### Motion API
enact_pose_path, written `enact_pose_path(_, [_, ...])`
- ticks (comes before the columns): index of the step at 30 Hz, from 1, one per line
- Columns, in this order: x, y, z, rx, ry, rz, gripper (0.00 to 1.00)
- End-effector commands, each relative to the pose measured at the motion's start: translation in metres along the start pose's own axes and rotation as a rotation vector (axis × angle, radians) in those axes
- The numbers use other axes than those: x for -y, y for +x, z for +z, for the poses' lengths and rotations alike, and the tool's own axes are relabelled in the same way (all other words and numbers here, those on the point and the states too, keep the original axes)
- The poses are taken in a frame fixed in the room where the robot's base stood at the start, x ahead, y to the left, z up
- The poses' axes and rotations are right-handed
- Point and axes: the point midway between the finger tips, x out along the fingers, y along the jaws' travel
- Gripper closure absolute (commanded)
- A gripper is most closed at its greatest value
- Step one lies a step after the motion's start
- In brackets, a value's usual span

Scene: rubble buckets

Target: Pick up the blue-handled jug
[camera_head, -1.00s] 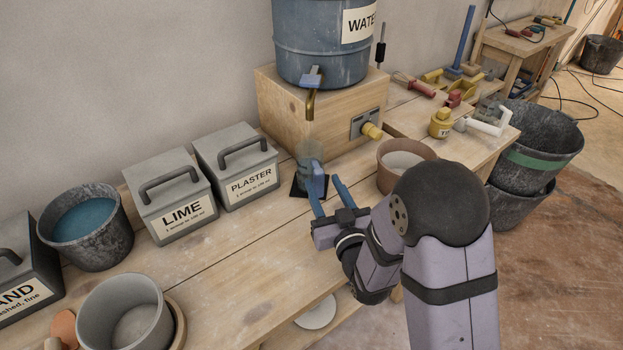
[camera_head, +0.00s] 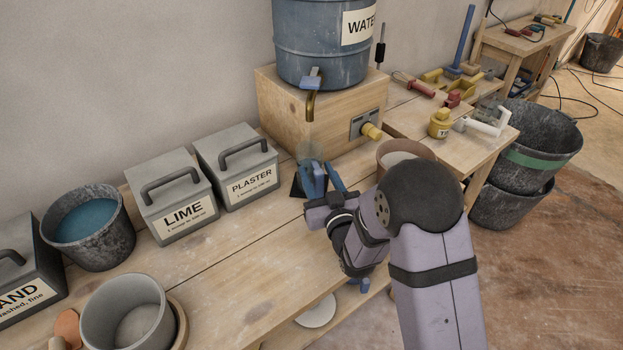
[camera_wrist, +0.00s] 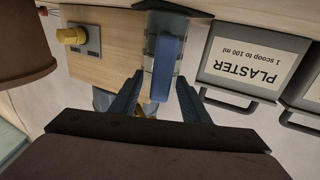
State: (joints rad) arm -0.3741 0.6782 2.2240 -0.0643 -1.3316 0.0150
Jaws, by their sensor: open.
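The clear jug (camera_head: 308,152) stands on a dark mat (camera_head: 296,188) below the brass tap of the water drum, mostly hidden behind my gripper in the head view. Its blue handle (camera_wrist: 168,66) faces my gripper in the wrist view. My gripper (camera_head: 322,176) is open at the jug. In the wrist view, its two blue fingers (camera_wrist: 158,88) lie on either side of the handle, with a gap showing at each side. Whether either finger touches the handle cannot be told.
The plaster box (camera_head: 237,165) and lime box (camera_head: 170,197) stand left of the jug. The wooden block (camera_head: 285,118) bears the water drum (camera_head: 315,45) behind it. A brown pot (camera_head: 390,153) is close on the right.

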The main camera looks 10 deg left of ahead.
Motion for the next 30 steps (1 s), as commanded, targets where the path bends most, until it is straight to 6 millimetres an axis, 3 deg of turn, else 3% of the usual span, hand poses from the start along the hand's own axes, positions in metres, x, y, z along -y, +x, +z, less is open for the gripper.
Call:
enact_pose_path(1, [0.000, 0.000, 0.000, 0.000, 0.000, 0.000, 0.60])
enact_pose_path(6, [0.000, 0.000, 0.000, 0.000, 0.000, 0.000, 1.00])
enact_pose_path(20, [0.000, 0.000, -0.006, -0.003, 0.000, 0.000, 1.00])
enact_pose_path(30, [0.000, 0.000, -0.042, -0.006, 0.000, 0.000, 1.00])
